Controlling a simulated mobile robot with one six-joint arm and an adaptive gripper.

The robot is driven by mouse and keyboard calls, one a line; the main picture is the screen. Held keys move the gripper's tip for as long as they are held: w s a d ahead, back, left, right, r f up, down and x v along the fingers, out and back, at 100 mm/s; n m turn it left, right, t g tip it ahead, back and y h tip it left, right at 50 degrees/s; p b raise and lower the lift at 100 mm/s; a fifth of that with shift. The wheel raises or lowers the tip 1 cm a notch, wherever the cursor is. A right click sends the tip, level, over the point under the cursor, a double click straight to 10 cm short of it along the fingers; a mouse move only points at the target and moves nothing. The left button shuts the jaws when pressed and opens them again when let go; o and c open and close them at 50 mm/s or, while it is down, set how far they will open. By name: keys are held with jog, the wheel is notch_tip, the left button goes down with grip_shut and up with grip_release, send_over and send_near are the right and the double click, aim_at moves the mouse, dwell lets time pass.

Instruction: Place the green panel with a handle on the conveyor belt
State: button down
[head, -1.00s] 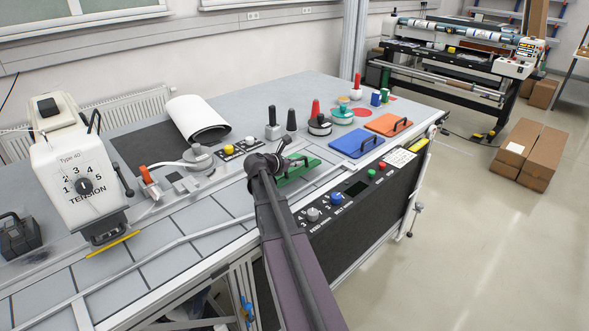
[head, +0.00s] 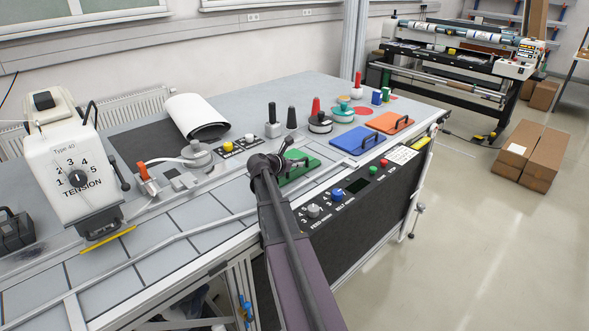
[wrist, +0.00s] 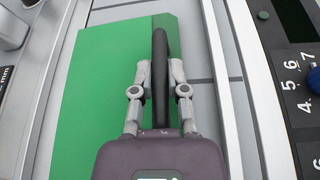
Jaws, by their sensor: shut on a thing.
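The green panel (head: 301,167) with a black handle is at the front of the table, partly hidden by my arm in the head view. The wrist view shows its flat green plate (wrist: 95,95) and the upright black handle (wrist: 160,100). My gripper (wrist: 162,70) is shut on the handle, one finger on each side. The plate is over the grey surface; I cannot tell whether it touches it. The grey segmented surface that looks like the conveyor belt (head: 155,263) runs along the table's front left, between metal rails.
A blue panel (head: 350,143) and an orange panel (head: 383,126) lie to the right. A control strip with a blue knob (head: 337,194) runs along the front edge. A white tension unit (head: 65,165) stands left. Several knobs and a white roll (head: 197,112) are behind.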

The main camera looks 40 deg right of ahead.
jog(key=c, duration=0.7)
grip_release()
jog(key=shift+o, duration=0.2)
jog(key=p+v, duration=0.4)
jog(key=v, duration=0.7)
jog(key=shift+r, duration=0.1)
jog(key=shift+s+a+r+p, duration=0.1)
jog(key=shift+a+p, duration=0.25)
jog(key=shift+a, duration=0.1)
